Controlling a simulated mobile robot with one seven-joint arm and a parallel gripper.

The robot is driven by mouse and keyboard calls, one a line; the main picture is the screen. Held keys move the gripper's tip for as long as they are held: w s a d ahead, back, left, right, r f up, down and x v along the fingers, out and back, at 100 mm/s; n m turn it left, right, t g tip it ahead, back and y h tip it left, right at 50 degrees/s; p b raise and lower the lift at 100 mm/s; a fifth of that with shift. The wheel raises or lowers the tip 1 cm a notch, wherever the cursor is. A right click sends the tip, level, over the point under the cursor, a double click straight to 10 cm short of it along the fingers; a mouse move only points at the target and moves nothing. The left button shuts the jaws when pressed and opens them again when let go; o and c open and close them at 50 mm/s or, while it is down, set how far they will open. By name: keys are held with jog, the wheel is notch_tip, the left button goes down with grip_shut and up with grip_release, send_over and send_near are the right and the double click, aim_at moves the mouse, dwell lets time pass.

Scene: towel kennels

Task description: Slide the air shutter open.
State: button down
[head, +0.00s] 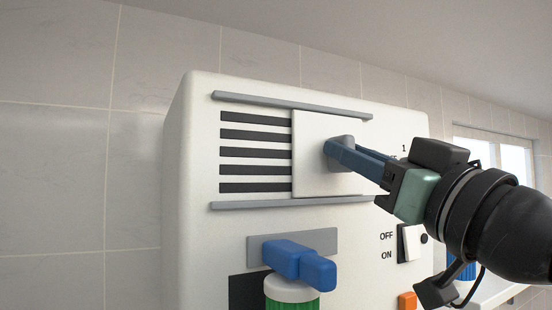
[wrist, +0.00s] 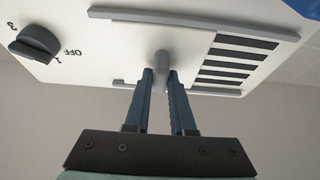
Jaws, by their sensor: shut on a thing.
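The air shutter (head: 315,150) is a white square plate between two grey rails on the front of a white machine. Dark vent slots (head: 255,152) show uncovered to its left. My gripper (head: 335,150) is shut on the shutter's grey knob, with blue fingers on either side of it. The right part of the shutter is partly hidden by my gripper in the head view.
Below the shutter, a blue handle (head: 298,262) sits over a green and white container (head: 291,290). An OFF/ON rocker switch (head: 411,243) and an orange part (head: 407,300) are at lower right. A dark dial (wrist: 36,44) shows in the wrist view.

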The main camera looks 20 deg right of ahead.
jog(key=shift+d+r, duration=0.1)
jog(key=shift+d, duration=0.45)
jog(key=c, duration=0.8)
grip_release()
jog(key=shift+w+d, duration=0.2)
jog(key=shift+o, duration=0.2)
jog(key=shift+a+f, duration=0.15)
jog(key=shift+f, duration=0.05)
